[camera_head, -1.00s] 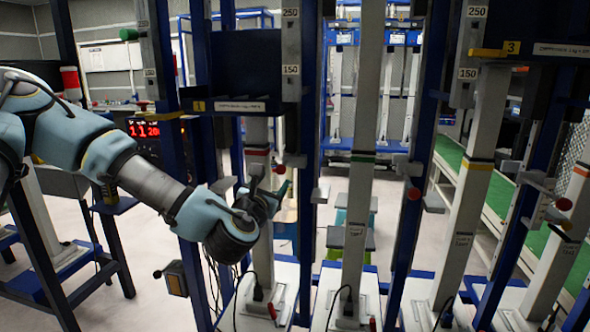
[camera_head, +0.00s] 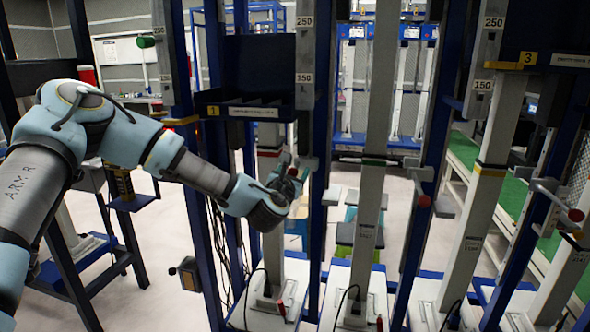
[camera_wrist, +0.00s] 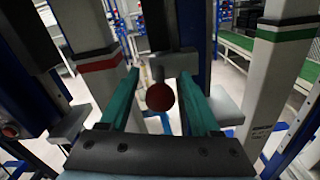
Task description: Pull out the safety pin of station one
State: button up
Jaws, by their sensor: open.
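Station one carries a yellow plate marked 1 (camera_head: 213,110), with a pale column (camera_head: 272,225) and a red stripe below its shelf. The safety pin shows as a round red knob (camera_wrist: 160,97) on a short dark stem at a grey bracket. In the head view the knob (camera_head: 292,171) is small, right at my gripper (camera_head: 291,182) and partly crowded by it. In the wrist view my gripper (camera_wrist: 159,76) has its two green fingers apart, one on each side of the knob. Gaps show on both sides, so the fingers do not grip it.
The red-striped column (camera_wrist: 95,65) stands close left of my fingers. A green-striped column (camera_wrist: 284,65) stands to the right. Neighbouring stations have similar red knobs (camera_head: 424,201) (camera_head: 576,214). Blue uprights (camera_head: 320,160) flank station one. Cables hang near its base.

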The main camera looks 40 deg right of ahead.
grip_shut()
dwell(0.4)
dwell(0.9)
